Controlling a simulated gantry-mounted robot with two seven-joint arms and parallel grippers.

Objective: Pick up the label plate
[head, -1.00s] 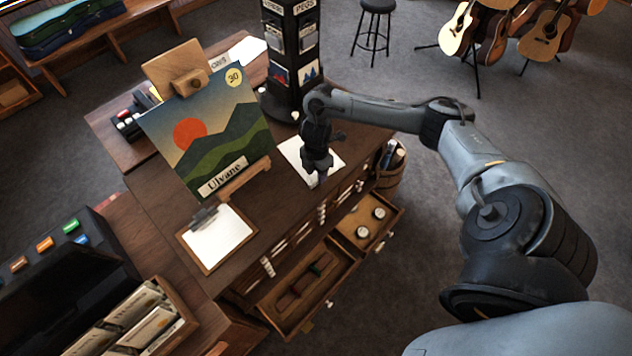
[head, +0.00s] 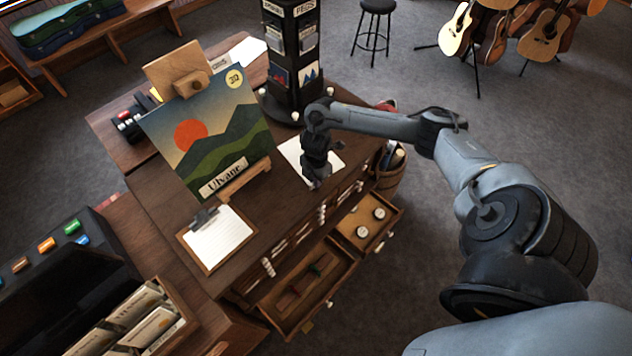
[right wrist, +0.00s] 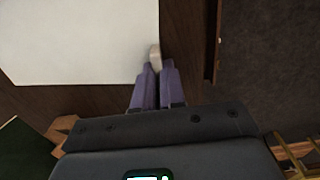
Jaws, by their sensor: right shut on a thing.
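My right gripper (head: 316,178) points down over the front edge of the dark wooden cabinet, beside a white sheet. In the right wrist view its two fingers (right wrist: 154,78) are close together, shut on a small pale piece, the label plate (right wrist: 155,55), of which only a narrow end shows. The rest of the plate is hidden by the fingers, and I cannot make it out in the head view. My left gripper is not in view.
The white sheet (head: 298,155) lies by the gripper; a dark display tower (head: 290,60) stands behind. A picture on an easel (head: 208,130) and a clipboard (head: 217,238) are to the left. Open drawers (head: 372,222) jut out below, with floor free at right.

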